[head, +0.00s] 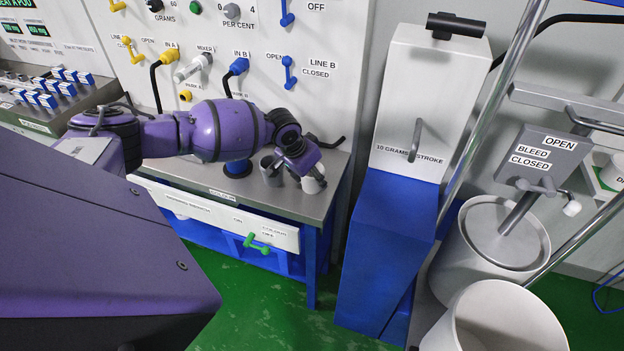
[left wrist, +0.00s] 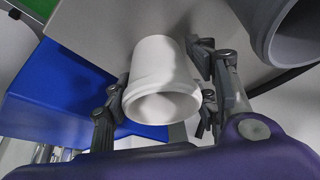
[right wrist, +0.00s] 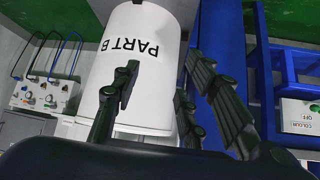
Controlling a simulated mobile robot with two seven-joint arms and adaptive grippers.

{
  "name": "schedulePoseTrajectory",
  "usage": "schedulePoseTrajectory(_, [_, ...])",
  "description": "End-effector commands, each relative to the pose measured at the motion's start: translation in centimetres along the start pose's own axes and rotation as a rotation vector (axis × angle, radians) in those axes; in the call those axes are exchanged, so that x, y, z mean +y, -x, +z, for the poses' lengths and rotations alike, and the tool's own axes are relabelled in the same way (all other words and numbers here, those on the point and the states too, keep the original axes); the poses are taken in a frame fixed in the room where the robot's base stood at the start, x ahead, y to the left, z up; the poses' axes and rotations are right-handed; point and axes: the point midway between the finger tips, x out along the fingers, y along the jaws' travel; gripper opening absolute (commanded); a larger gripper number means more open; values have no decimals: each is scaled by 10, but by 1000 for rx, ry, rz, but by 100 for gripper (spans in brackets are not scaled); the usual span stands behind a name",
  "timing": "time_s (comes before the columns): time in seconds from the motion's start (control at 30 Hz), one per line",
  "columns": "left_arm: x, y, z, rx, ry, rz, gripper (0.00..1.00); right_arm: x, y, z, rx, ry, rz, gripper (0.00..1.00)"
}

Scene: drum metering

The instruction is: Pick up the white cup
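The white cup (head: 314,181) is near the front right corner of the metal counter in the head view, partly hidden by my left gripper (head: 298,160). In the left wrist view the cup (left wrist: 162,80) lies between the fingers of my left gripper (left wrist: 160,85), its round mouth toward the camera. The fingers look spread on both sides of it, very near its wall; I cannot tell whether they touch. My right gripper (right wrist: 158,72) is open and empty in the right wrist view, in front of a white container labelled "PART B" (right wrist: 140,45). It is outside the head view.
A grey cup (head: 271,171) stands just left of the white one and shows in the left wrist view (left wrist: 285,35). The counter (head: 225,182) backs onto a valve panel (head: 330,30). A blue-and-white dispenser (head: 390,220) stands right of it. White bins (head: 500,325) are front right.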

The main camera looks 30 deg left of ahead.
Motion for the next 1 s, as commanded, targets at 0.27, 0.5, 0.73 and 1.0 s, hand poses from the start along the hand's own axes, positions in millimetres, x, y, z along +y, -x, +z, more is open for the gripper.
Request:
schedulePoseTrajectory(0.27, [0,0,0,0,0,0,20,2,1,11,-19,6,2,40])
schedulePoseTrajectory(0.5, [0,0,0,0,0,0,20,6,2,14,-24,16,2,40])
schedulePoseTrajectory(0.73, [0,3,-2,1,0,0,19,6,2,12,-21,16,3,40])
schedulePoseTrajectory(1.0, [3,37,-11,1,-4,1,19,4,2,6,-9,6,5,40])
